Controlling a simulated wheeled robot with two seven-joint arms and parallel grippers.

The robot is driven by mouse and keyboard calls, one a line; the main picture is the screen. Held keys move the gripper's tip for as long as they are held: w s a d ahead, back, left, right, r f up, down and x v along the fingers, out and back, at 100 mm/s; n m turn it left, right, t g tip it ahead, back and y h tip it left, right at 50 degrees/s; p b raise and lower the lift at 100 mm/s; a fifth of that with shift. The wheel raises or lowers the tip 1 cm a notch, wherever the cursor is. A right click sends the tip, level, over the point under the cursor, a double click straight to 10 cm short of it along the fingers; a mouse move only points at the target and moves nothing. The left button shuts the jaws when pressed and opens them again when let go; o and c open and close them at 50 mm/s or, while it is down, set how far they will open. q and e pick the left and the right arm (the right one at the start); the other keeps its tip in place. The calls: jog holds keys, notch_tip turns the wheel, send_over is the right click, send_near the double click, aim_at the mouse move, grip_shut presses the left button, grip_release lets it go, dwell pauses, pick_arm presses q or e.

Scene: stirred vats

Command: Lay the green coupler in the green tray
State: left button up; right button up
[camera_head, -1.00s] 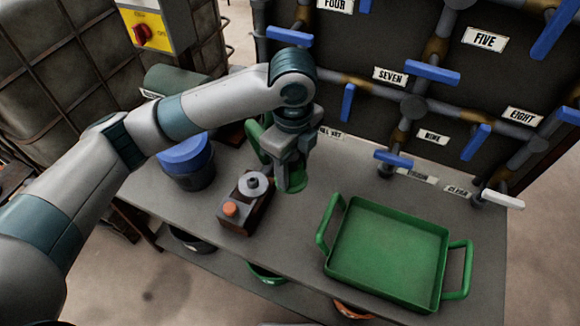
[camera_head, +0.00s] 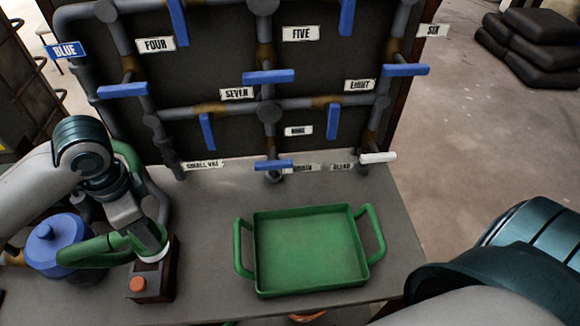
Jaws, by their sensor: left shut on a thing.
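The green coupler (camera_head: 146,242) is in my left gripper (camera_head: 138,228), with green showing at and below the fingers. A thick green hose-like piece (camera_head: 90,251) runs left from there, and a green curve rises behind the gripper. I cannot tell where the coupler ends and this piece begins. The gripper is at the left of the table, above and behind the small box. The green tray (camera_head: 258,292) stands right of it on the table, with a handle at each side, and is empty. My right arm shows at the lower right; its gripper is out of view.
A dark box (camera_head: 166,284) with an orange button and pale round top sits just below my left gripper. A blue-lidded pot (camera_head: 52,238) stands left. The pipe panel with blue valve handles (camera_head: 268,77) rises behind the table (camera_head: 205,215). Table between box and tray is clear.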

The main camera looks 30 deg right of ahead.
pick_arm(q)
jog(key=s+a+r+n, duration=0.2)
jog(key=s+a+n, duration=0.1)
jog(key=a+n, duration=0.9)
jog(key=shift+s+r+n, duration=0.2)
jog(key=shift+n, duration=2)
jog(key=shift+a, duration=0.1)
pick_arm(e)
jog(key=shift+c, duration=0.5)
pick_arm(q)
jog(key=shift+s, duration=0.1)
